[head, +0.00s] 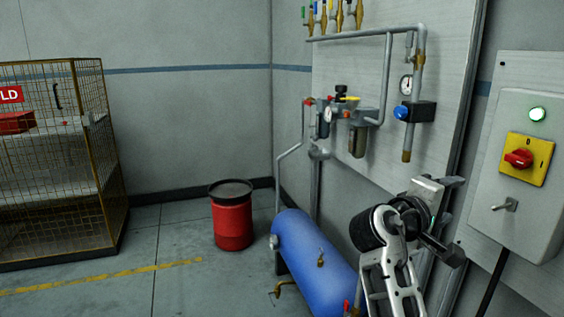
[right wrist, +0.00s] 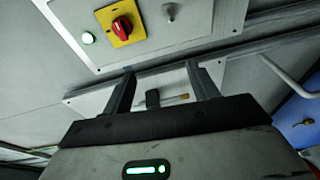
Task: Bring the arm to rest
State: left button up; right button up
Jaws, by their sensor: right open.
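My right gripper (head: 454,219) is at the lower right of the head view, in front of the wall panel and left of the grey control box (head: 516,225). Its two dark fingers are spread apart, with nothing seen between them. In the right wrist view the open fingers (right wrist: 165,82) point toward the wall. The control box (right wrist: 175,45) shows beyond the fingertips there, with its red rotary switch (right wrist: 121,27) on a yellow plate and a lit green lamp (right wrist: 88,38). My left gripper is not in view.
A blue tank (head: 308,248) stands below the pipework and gauge (head: 406,84), close left of my right arm. A red drum (head: 232,222) with a dark lid stands farther back. A mesh cage (head: 60,215) is at the left. The floor between cage and tank is mostly clear.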

jog(key=s+a+f+n+t+y+p, duration=0.15)
jog(key=a+f+y, duration=0.3)
jog(key=f, duration=0.65)
jog(key=s+a+f+n+t+y, duration=0.1)
jog(key=s+a+f+t+y, duration=0.2)
jog(key=f+y, duration=0.5)
jog(key=s+a+f+m+y, duration=0.2)
jog(key=s+a+f, duration=0.3)
jog(key=s, duration=0.4)
jog(key=s+a+f+m+g+y+p, duration=0.1)
jog(key=s+a+f+m+y, duration=0.2)
jog(key=s, duration=0.7)
jog(key=a+f+y, duration=0.1)
jog(key=a+f, duration=0.1)
jog(key=a, duration=0.1)
jog(key=shift+f+y, duration=0.3)
jog(key=shift+y, duration=0.05)
